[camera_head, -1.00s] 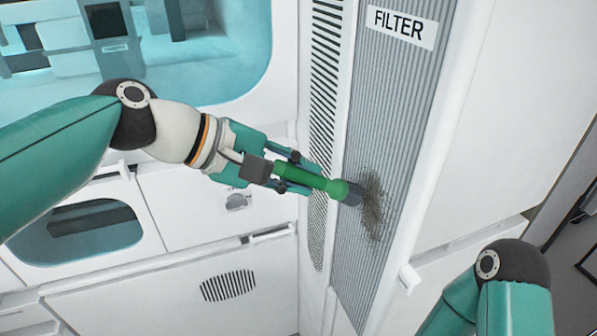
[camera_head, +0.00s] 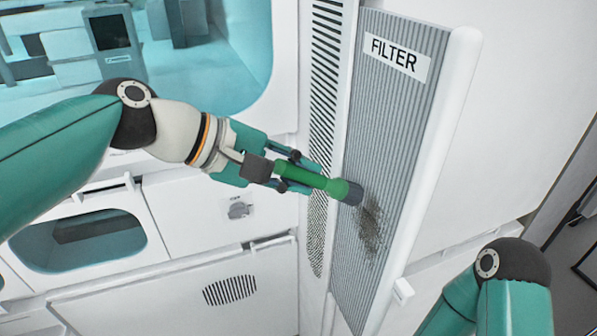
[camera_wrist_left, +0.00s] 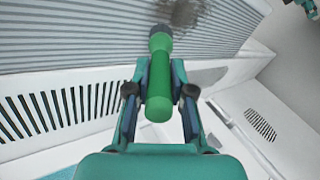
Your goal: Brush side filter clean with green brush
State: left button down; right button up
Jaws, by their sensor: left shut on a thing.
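The grey ribbed side filter (camera_head: 400,130) stands upright on a white cabinet, with a "FILTER" label (camera_head: 396,54) near its top. A dark dirt patch (camera_head: 372,228) lies on its lower middle. My left gripper (camera_head: 290,174) is shut on the green brush (camera_head: 328,186), which points right toward the filter. The dark brush head (camera_head: 352,194) is at the upper left edge of the dirt; I cannot tell whether it touches. In the left wrist view the brush (camera_wrist_left: 160,75) sits between both fingers, its head near the dirt (camera_wrist_left: 180,12). My right gripper is out of view; only that arm shows.
A slotted vent panel (camera_head: 322,130) runs along the filter's left side. A small white latch (camera_head: 403,291) sticks out at the filter's lower right. White cabinets with handles and a window (camera_head: 85,238) fill the left. Open space lies before the filter.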

pick_arm(q)
jog(key=shift+r, duration=0.2)
jog(key=shift+f+b, duration=0.75)
jog(key=shift+f, duration=0.35)
jog(key=shift+f+b, duration=0.65)
jog(key=shift+f, duration=0.1)
jog(key=shift+r, duration=0.15)
jog(key=shift+r+p, duration=1.8)
jog(key=shift+p, duration=0.1)
jog(key=shift+f, duration=0.15)
